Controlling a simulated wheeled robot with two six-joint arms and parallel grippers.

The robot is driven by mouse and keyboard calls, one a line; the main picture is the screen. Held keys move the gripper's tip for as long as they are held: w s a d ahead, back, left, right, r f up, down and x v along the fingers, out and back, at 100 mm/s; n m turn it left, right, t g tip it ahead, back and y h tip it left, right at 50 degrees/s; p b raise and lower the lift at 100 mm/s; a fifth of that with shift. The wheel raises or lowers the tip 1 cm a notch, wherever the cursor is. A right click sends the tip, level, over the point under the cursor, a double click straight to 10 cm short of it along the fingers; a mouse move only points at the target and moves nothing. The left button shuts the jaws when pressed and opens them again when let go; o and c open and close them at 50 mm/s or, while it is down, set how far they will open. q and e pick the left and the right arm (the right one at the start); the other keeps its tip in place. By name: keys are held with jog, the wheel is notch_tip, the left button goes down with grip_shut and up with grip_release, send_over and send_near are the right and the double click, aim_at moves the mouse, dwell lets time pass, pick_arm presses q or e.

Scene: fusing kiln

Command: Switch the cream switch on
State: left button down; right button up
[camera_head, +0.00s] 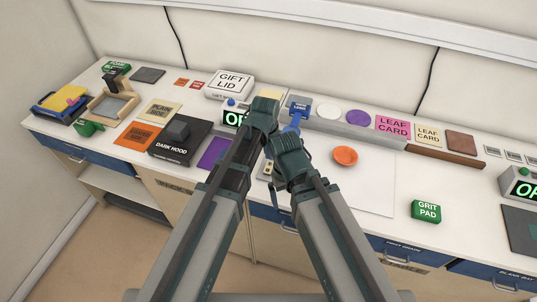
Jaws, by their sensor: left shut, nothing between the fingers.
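A small cream plate (264,176), which may be the cream switch, shows only in part between my two forearms; its lever and position cannot be made out. My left gripper (266,104) is shut and empty, held over the worktop beside that display. My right gripper (287,146) is close by on the right, seen from behind; its fingers are hidden.
A second display box (521,186) stands at the right edge. An orange dish (345,156) and a green grit pad (426,211) lie right. The white worktop between them is clear.

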aim_at(270, 164)
pick_arm(q)
jog(key=shift+w+d+f+b, duration=0.1)
jog(key=shift+w+f+b, duration=0.05)
jog(key=shift+f+b, duration=0.65)
jog(key=shift+w+f+b, duration=0.15)
jog(key=shift+f+b, duration=0.35)
jog(key=shift+f, duration=0.55)
pick_arm(e)
jog(key=shift+f, duration=1.85)
pick_arm(q)
jog(key=shift+w+f+b, duration=0.15)
jog(key=shift+f+b, duration=0.15)
jog(key=shift+r, duration=0.15)
pick_arm(e)
jog(key=shift+f, duration=0.2)
pick_arm(q)
jog(key=shift+s, duration=0.25)
jog(key=shift+s+a+r, duration=0.1)
jog(key=shift+s+a, duration=0.15)
jog(key=shift+s, duration=0.45)
pick_arm(e)
jog(key=shift+r, duration=0.15)
pick_arm(q)
jog(key=shift+w+r+p, duration=0.1)
jog(key=shift+p, duration=0.2)
